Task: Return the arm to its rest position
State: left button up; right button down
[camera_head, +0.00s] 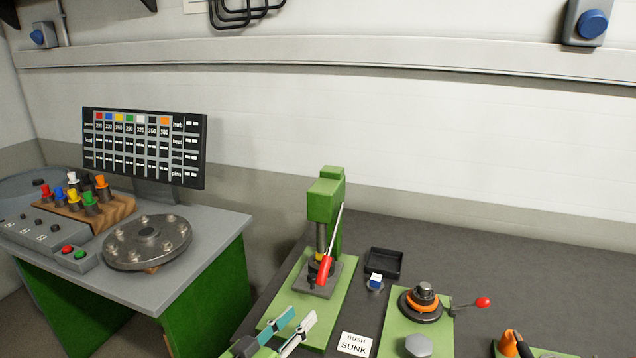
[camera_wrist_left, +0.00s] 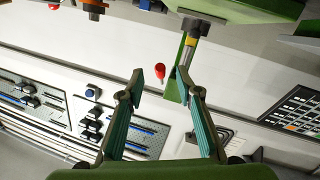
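My left gripper (camera_head: 301,315) shows at the bottom of the head view, in front of the green press. Its two fingers stand apart. In the left wrist view the left gripper (camera_wrist_left: 158,85) has its teal fingers spread, with nothing held between them. The green press (camera_head: 327,205) stands on a green base, with a red-handled lever (camera_head: 323,270) at its front. The press's red knob (camera_wrist_left: 160,70) shows between the fingertips in the left wrist view, in the background. My right gripper is in neither view.
A black tray (camera_head: 384,262) and a small blue and white part (camera_head: 375,281) lie right of the press. A fixture with an orange ring (camera_head: 421,303) and a lever stands further right. A "BUSH SUNK" card (camera_head: 355,344) lies in front. A side table (camera_head: 205,245) holds a round flange (camera_head: 147,242).

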pick_arm(q)
jog(key=s+a+f+g+y, duration=0.2)
jog(key=s+a+f+g, duration=0.1)
jog(key=s+f, duration=0.35)
jog(key=s+a+f+g+y, duration=0.25)
jog(key=s+f, duration=0.25)
jog(key=s, duration=0.3)
jog(key=s+a+f+g+y, duration=0.25)
jog(key=s+a, duration=0.25)
jog(key=s, duration=0.4)
jog(key=s+a+f+g+y, duration=0.1)
jog(key=s+a+f+g, duration=0.25)
jog(key=s, duration=0.55)
notch_tip(320, 180, down, 25)
jog(key=s+g, duration=0.1)
jog(key=s+a+f, duration=0.2)
jog(key=s+f, duration=0.6)
jog(key=s+a+f+g, duration=0.1)
jog(key=s+f, duration=0.7)
jog(key=s, duration=0.1)
jog(key=shift+s+a, duration=0.2)
jog(key=shift+a, duration=0.15)
